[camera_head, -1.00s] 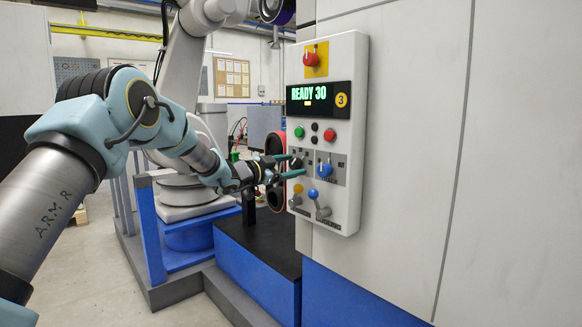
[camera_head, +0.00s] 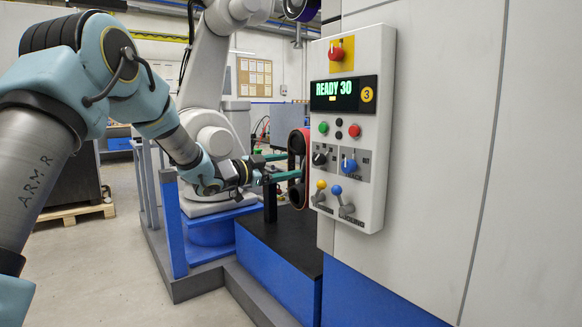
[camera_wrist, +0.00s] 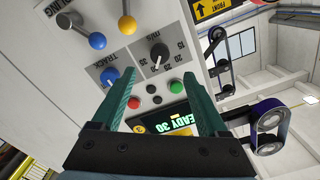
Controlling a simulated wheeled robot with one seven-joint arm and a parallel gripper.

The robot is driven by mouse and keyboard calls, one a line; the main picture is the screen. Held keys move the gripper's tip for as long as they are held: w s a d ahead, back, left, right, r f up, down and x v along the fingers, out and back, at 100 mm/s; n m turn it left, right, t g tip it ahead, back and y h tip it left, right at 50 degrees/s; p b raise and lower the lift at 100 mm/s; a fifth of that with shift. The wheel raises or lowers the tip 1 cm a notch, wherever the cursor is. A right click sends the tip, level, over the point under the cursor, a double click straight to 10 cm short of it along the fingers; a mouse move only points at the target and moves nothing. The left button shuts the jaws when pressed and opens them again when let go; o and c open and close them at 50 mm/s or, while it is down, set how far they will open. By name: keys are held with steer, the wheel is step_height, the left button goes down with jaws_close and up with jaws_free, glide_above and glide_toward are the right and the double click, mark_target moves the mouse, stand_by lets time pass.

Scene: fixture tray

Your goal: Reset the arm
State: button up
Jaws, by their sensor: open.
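My gripper (camera_head: 292,165) is open and empty, its green fingers pointing at the control panel (camera_head: 378,110) from the left, apart from it. In the wrist view the open fingers (camera_wrist: 159,72) frame part of the panel, which appears upside down. The display (camera_head: 345,95) reads "READY 30". Below it are a green button (camera_head: 323,128), a red button (camera_head: 354,131), a black dial (camera_head: 319,158) and a blue knob (camera_head: 349,165). The dial also shows in the wrist view (camera_wrist: 158,55), among speed numbers. A yellow-tipped lever (camera_head: 321,185) and a blue-tipped lever (camera_head: 336,190) sit lowest.
A red emergency knob (camera_head: 336,54) on a yellow plate tops the panel. A white robot arm (camera_head: 205,90) stands behind my arm on a blue base. A belt unit with rollers (camera_head: 298,155) is close beside my fingers. A black-topped blue block (camera_head: 275,245) lies below.

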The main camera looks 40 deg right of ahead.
stand_by(0.4)
steer(key=w+a+f+n+t+y, duration=0.2)
steer(key=w+a+n+t, duration=0.2)
steer(key=w+a, duration=0.25)
steer(key=w+a+f+n+t+y, duration=0.25)
steer(key=w+a+t, duration=0.2)
steer(key=a, duration=0.35)
steer(key=w+a+f+n+y, duration=0.1)
steer(key=a+f+n+y, duration=0.25)
steer(key=a, duration=0.75)
steer(key=w+a+f+n+y, duration=0.15)
steer(key=a+n+y, duration=0.35)
steer(key=a, duration=0.6)
steer(key=s+a+f+n+g+y, duration=0.2)
steer(key=s+a+f+n+g, duration=0.15)
steer(key=s+a, duration=0.75)
steer(key=s+a+f+n+g+y, duration=0.25)
steer(key=s+a+f+n, duration=0.25)
steer(key=s+a, duration=0.65)
step_height(320, 180, up, 15)
steer(key=p, duration=1.4)
steer(key=shift+s+d+p, duration=0.3)
steer(key=shift+d+p, duration=0.1)
